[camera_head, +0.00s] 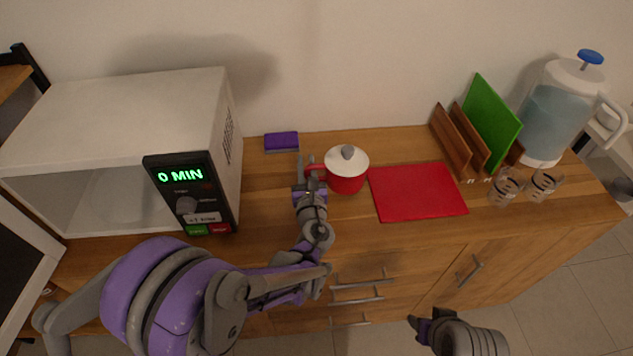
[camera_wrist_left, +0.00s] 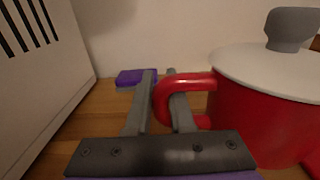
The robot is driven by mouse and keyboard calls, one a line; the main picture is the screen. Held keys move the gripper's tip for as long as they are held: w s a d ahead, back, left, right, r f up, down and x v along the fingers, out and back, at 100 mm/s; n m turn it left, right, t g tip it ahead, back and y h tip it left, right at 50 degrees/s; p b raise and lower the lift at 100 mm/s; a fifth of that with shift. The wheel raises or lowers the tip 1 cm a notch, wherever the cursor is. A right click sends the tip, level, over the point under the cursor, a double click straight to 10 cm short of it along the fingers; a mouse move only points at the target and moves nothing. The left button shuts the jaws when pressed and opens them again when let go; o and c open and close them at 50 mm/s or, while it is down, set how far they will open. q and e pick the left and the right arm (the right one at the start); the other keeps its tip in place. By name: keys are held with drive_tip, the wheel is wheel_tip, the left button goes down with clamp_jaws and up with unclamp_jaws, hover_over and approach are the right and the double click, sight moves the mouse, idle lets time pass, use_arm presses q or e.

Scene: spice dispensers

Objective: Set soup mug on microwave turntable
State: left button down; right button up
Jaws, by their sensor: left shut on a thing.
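The soup mug (camera_head: 346,181) is red with a white lid and a grey knob. It stands upright on the wooden counter, just left of the red mat. My left gripper (camera_head: 307,166) is shut on the mug's red handle, on the mug's left side. In the left wrist view the fingers (camera_wrist_left: 160,105) are at the handle loop and the mug (camera_wrist_left: 262,115) fills the right. The white microwave (camera_head: 125,105) stands at the left with its door open. Its turntable is not clearly visible inside. My right gripper (camera_head: 425,325) is low, in front of the counter; its fingers are unclear.
A purple sponge (camera_head: 281,141) lies behind the gripper near the wall. A red mat (camera_head: 416,191) lies right of the mug. Farther right stand a wooden rack (camera_head: 452,143) with a green board (camera_head: 490,120), glasses (camera_head: 505,187) and a water dispenser (camera_head: 563,108).

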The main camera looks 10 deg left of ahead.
use_arm(q)
drive_tip(key=shift+f+b, duration=0.35)
drive_tip(key=shift+f, duration=2.25)
drive_tip(key=shift+f, duration=0.15)
drive_tip(key=c, duration=0.8)
unclamp_jaws()
drive_tip(key=shift+s+d, duration=0.1)
drive_tip(key=shift+s, duration=0.2)
drive_tip(key=b+v, duration=0.1)
drive_tip(key=v, duration=1)
drive_tip(key=shift+s, duration=0.25)
